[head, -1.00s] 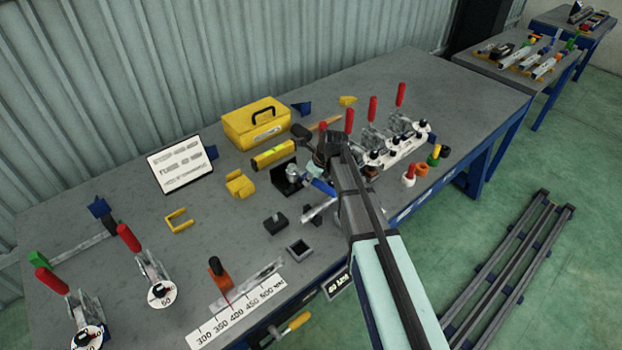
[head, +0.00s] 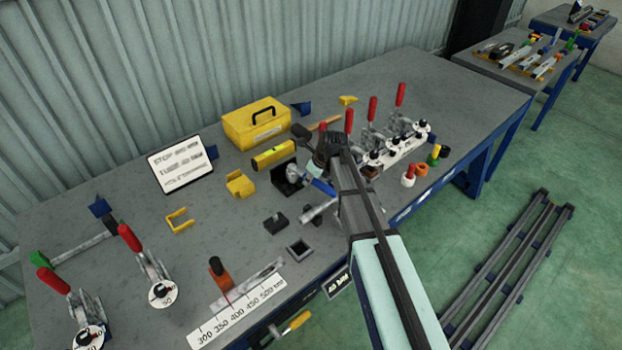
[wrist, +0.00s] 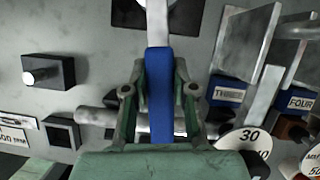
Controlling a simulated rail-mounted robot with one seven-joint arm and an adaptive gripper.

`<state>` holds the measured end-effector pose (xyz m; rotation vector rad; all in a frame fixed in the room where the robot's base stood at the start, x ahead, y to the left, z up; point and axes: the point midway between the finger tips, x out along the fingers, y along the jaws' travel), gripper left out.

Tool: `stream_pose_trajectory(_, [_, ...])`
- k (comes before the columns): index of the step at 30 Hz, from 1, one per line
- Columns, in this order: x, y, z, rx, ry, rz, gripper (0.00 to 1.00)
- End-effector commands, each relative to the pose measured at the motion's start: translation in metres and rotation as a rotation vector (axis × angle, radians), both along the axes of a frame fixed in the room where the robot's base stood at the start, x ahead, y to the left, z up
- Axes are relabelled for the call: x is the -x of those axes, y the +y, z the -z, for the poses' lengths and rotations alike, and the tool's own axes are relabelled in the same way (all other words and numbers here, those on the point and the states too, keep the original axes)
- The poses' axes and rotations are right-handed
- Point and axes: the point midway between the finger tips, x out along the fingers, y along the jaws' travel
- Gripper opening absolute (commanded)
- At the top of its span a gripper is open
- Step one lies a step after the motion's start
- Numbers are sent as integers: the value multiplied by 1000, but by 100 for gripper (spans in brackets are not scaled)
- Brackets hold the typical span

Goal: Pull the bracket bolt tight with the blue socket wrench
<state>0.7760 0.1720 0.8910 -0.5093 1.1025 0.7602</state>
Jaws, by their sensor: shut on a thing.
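The blue socket wrench (head: 321,185) shows as a blue handle with a silver end beside my gripper in the head view. In the wrist view its blue handle (wrist: 159,95) runs upright between my fingers, and its silver shaft reaches the top edge. My gripper (wrist: 156,105) is shut on this handle. In the head view my gripper (head: 326,168) is partly hidden by my arm. A dark bracket (head: 283,184) stands left of the wrench, with a round silver part at its top. I cannot tell whether the socket sits on the bolt.
A silver tube (head: 318,210) lies under the wrench. A black block (head: 276,223) and a square tube piece (head: 299,249) are nearby. Red-handled clamps (head: 373,110) stand to the right, a yellow level (head: 273,154) and a toolbox (head: 256,124) behind.

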Motion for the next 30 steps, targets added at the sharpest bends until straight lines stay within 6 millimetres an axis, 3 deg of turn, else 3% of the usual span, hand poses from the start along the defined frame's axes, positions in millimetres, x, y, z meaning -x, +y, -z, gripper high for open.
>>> stream_pose_trajectory(30, [0, 0, 10, 0, -1, 0, 0])
